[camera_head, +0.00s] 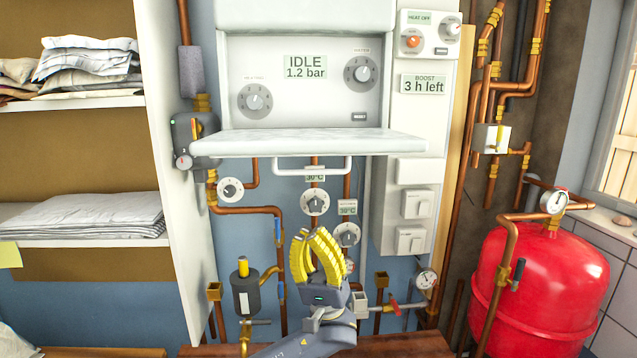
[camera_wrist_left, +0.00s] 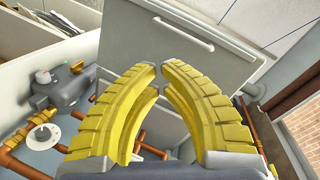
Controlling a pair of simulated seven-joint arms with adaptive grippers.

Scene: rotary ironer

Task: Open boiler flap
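The boiler flap (camera_head: 310,142) is a pale panel at the bottom of the boiler front. It stands folded down, roughly level, with the control panel (camera_head: 305,85) reading IDLE 1.2 bar exposed above it. Its white bar handle (camera_head: 312,174) hangs below the flap. In the left wrist view the flap's face (camera_wrist_left: 185,55) fills the upper middle, with the handle (camera_wrist_left: 183,33) near its top edge. My left gripper (camera_head: 311,234), with yellow ribbed fingers, is below the flap and handle, apart from them. Its fingertips (camera_wrist_left: 160,67) nearly meet, with nothing between them. My right gripper is not in view.
Copper pipes, dials (camera_head: 315,202) and valves surround the left gripper below the boiler. A red tank (camera_head: 535,290) stands at right. Shelves with folded linen (camera_head: 85,217) are at left. A grey pump (camera_head: 187,140) sits left of the flap.

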